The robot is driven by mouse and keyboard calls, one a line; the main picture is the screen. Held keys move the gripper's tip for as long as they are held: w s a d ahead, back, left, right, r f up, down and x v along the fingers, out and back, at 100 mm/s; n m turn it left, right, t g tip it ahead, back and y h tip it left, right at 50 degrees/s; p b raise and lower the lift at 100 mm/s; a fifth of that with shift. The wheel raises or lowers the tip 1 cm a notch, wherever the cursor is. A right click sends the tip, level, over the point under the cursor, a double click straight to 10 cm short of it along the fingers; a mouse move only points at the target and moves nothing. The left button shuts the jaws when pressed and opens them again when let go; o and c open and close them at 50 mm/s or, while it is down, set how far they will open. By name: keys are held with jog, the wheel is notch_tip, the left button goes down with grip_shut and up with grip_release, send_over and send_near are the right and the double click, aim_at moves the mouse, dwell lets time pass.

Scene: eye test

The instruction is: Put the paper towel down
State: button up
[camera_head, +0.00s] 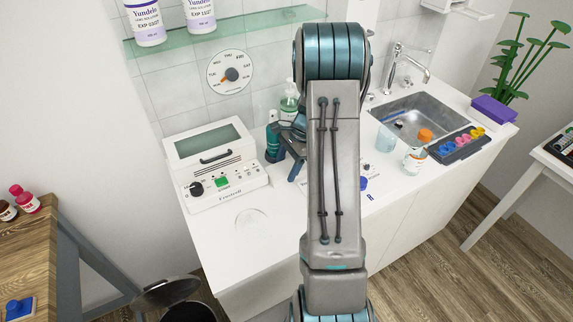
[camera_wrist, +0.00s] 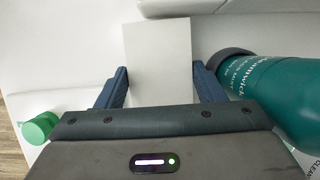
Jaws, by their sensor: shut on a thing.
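The paper towel (camera_wrist: 158,50) shows in the wrist view as a flat white rectangle between the two blue fingers of my gripper (camera_wrist: 160,72). My gripper is shut on it. The towel's far end points away from my gripper, over a white surface; I cannot tell whether it touches that surface. In the head view my arm hides most of my gripper and I cannot make out the towel.
The white counter (camera_head: 215,235) has bare room at its front left. A white device (camera_head: 215,165) stands at the back left. A sink (camera_head: 405,112), an orange-capped bottle (camera_head: 413,158) and a dark tray (camera_head: 436,151) with colored pieces are to the right. A green cap (camera_wrist: 40,127) shows in the wrist view.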

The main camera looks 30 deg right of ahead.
jog(key=shift+f, duration=0.1)
jog(key=o, duration=0.7)
